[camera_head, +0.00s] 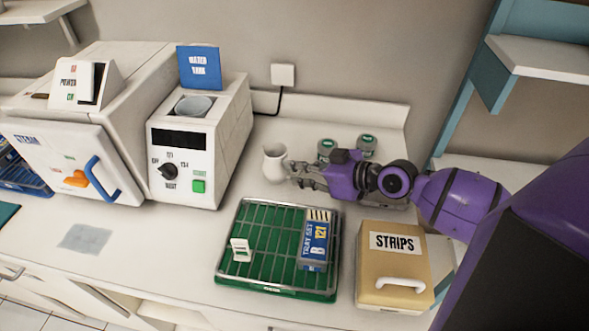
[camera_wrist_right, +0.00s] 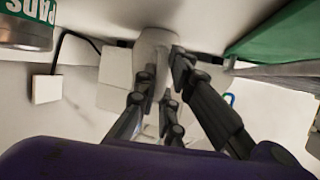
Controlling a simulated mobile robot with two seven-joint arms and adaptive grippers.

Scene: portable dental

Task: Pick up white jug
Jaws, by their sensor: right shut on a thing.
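The white jug (camera_head: 274,162) stands on the counter behind the green tray, to the right of the water tank machine. My right gripper (camera_head: 292,172) reaches in from the right and is shut on the jug's right side. In the right wrist view the jug (camera_wrist_right: 152,50) is between the dark fingers of my right gripper (camera_wrist_right: 160,85); the fingers hide part of it. Whether the jug is off the counter cannot be told. My left gripper is not in view.
A green tray (camera_head: 232,277) with a wire rack lies in front. A tan STRIPS box (camera_head: 390,285) stands right of it. The water tank machine (camera_head: 200,145) is close on the left. Green-lidded tins (camera_head: 367,144) stand behind my right gripper. A wall shelf (camera_head: 540,57) is at upper right.

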